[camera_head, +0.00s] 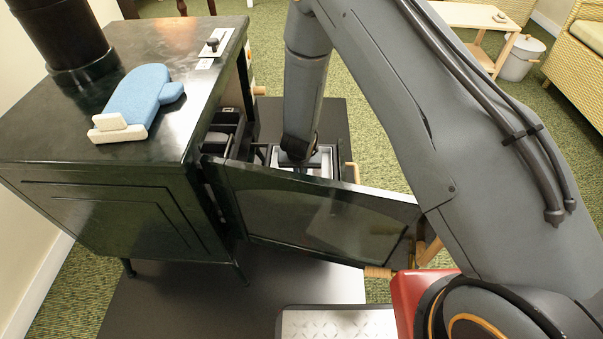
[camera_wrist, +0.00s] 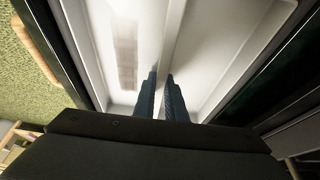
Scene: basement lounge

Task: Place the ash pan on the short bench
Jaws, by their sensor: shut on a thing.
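The ash pan (camera_head: 326,160) shows as a small pale metal patch behind the open stove door in the head view. In the wrist view the pale grey ash pan (camera_wrist: 205,40) fills the middle, with a raised ridge running along it. My gripper (camera_wrist: 161,82) has its two dark fingers close together on that ridge, shut on the pan. In the head view the fingers are hidden; my wrist (camera_head: 298,148) comes down over the pan beside the stove. A low pale wooden bench (camera_head: 462,14) at the top right seems to be the short bench.
The black stove (camera_head: 110,215) stands at left, its door (camera_head: 310,212) swung open before the pan. A blue mitt (camera_head: 138,97) lies on its top by the stovepipe (camera_head: 62,40). Green carpet (camera_head: 385,140) lies between.

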